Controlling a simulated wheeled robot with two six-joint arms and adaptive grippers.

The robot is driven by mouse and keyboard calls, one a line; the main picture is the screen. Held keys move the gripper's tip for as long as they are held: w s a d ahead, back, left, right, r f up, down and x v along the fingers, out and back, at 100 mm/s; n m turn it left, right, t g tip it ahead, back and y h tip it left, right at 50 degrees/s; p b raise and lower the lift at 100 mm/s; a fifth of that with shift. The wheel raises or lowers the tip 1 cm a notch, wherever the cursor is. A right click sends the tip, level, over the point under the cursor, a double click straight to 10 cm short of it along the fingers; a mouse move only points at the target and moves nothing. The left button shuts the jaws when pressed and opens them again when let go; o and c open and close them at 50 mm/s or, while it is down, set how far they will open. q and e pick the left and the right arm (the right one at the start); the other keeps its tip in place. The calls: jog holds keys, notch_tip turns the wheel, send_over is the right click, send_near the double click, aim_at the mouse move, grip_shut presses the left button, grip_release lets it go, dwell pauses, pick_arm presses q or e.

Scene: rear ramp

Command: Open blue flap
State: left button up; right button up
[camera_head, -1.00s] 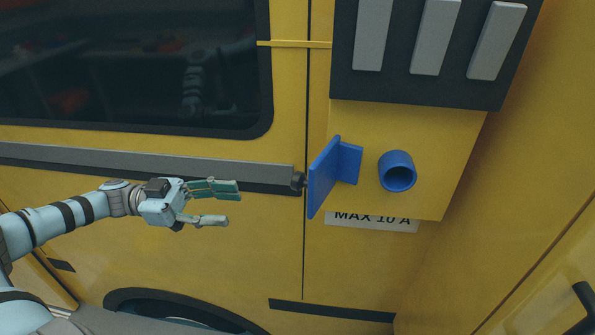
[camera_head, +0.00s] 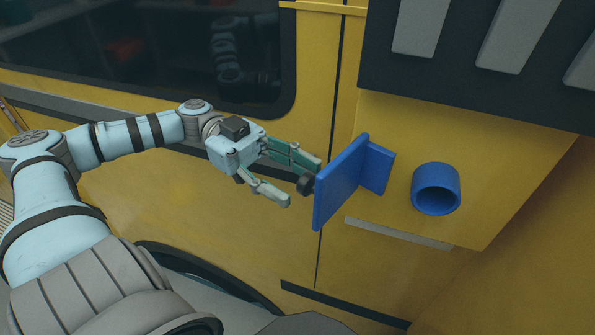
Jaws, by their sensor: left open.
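The blue flap (camera_head: 340,186) stands out from the yellow wall panel, swung out to the left on a dark round hinge (camera_head: 306,184). A smaller blue plate (camera_head: 378,168) juts from its right face. To its right a blue round socket (camera_head: 436,188) shows its open end. My left gripper (camera_head: 304,183) is open and empty, left of the flap. Its upper finger overlaps the hinge area in the picture; I cannot tell whether it touches. My right gripper is not in view.
A dark panel with grey bars (camera_head: 475,50) is above the socket. A label strip (camera_head: 398,233) is below the flap. A dark window (camera_head: 140,60) fills the upper left. A yellow side wall (camera_head: 520,270) closes off the right.

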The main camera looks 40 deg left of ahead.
pick_arm(q)
jog(key=shift+w+d+f, duration=0.25)
jog(key=shift+w+d, duration=0.1)
jog(key=shift+d, duration=0.3)
jog(key=shift+w, duration=0.1)
jog(key=shift+r, duration=0.1)
jog(key=c, duration=0.4)
grip_shut()
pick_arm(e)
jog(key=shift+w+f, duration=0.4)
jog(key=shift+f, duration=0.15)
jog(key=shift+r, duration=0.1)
